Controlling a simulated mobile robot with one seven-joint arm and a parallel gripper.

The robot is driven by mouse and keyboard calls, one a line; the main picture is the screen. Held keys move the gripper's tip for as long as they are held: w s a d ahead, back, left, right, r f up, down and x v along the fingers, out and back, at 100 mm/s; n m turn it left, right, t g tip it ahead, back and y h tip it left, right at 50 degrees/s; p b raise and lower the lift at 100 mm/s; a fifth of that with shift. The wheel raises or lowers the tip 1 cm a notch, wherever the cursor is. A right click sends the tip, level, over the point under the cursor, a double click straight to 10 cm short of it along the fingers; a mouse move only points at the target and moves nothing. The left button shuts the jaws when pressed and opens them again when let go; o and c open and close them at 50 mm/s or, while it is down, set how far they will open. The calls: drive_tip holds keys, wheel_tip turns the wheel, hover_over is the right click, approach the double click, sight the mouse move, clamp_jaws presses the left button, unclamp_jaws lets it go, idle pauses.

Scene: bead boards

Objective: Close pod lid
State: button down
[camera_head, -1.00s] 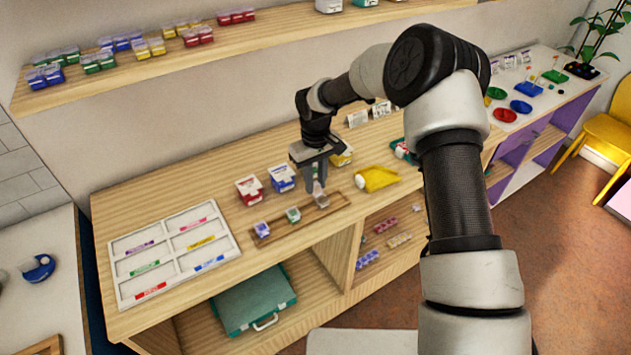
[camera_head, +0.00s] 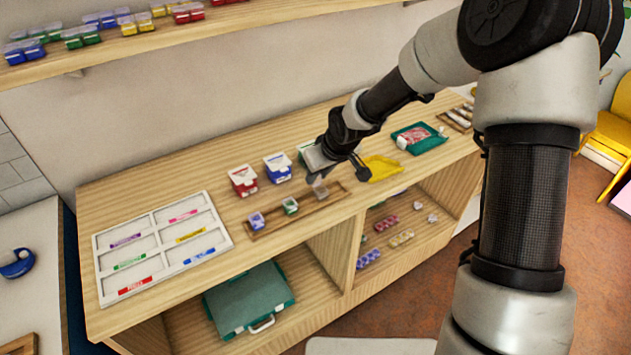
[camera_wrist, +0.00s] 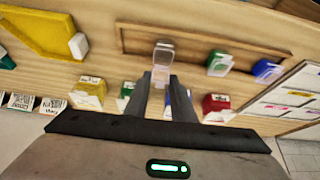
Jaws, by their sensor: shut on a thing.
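A clear pod (camera_head: 320,191) stands at the right end of a narrow wooden tray (camera_head: 268,229). A green pod (camera_head: 290,206) and a blue-purple pod (camera_head: 257,221) stand to its left. My gripper (camera_head: 320,180) is tilted, with its fingertips at the clear pod. In the wrist view, the fingertips (camera_wrist: 162,74) meet the near side of the clear pod (camera_wrist: 164,52), shut on a clear part of it. I cannot tell whether that part is the lid or the body, or how far the lid stands open.
Red (camera_head: 243,181) and blue (camera_head: 278,168) boxes stand behind the tray, with a green box (camera_wrist: 128,90) and a yellow box (camera_wrist: 88,92) beside them. A yellow scoop-like tray (camera_head: 383,168) lies right. A white sorting board (camera_head: 150,292) lies left.

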sight(317, 183)
drive_tip(key=t+y+b, duration=0.1)
drive_tip(key=s+d+f+t+y+b, duration=0.1)
drive_tip(key=t+b, duration=0.1)
drive_tip(key=shift+s+b, duration=0.15)
drive_tip(key=shift+b, duration=0.15)
drive_tip(key=t+b, duration=0.1)
drive_tip(key=b, duration=0.1)
drive_tip(key=f+t+y+b, duration=0.1)
drive_tip(key=b, duration=0.1)
drive_tip(key=shift+s+d+y, duration=0.15)
drive_tip(key=shift+s+y, duration=0.15)
drive_tip(key=shift+s, duration=0.05)
drive_tip(key=t+y+b, duration=0.1)
drive_tip(key=b, duration=0.2)
drive_tip(key=f+t+b, duration=0.1)
drive_tip(key=t+b, duration=0.1)
drive_tip(key=b, duration=0.1)
drive_tip(key=shift+s+d+y+b, duration=0.2)
drive_tip(key=shift+s+y+b, duration=0.15)
drive_tip(key=shift+y+b, duration=0.05)
drive_tip(key=t+y+b, duration=0.1)
drive_tip(key=b, duration=0.3)
drive_tip(key=shift+s+d+f+t, duration=0.1)
drive_tip(key=shift+t, duration=0.2)
drive_tip(key=shift+t+y+b, duration=0.3)
drive_tip(key=shift+t+b, duration=0.1)
drive_tip(key=shift+b, duration=0.55)
drive_tip(key=shift+r, duration=0.25)
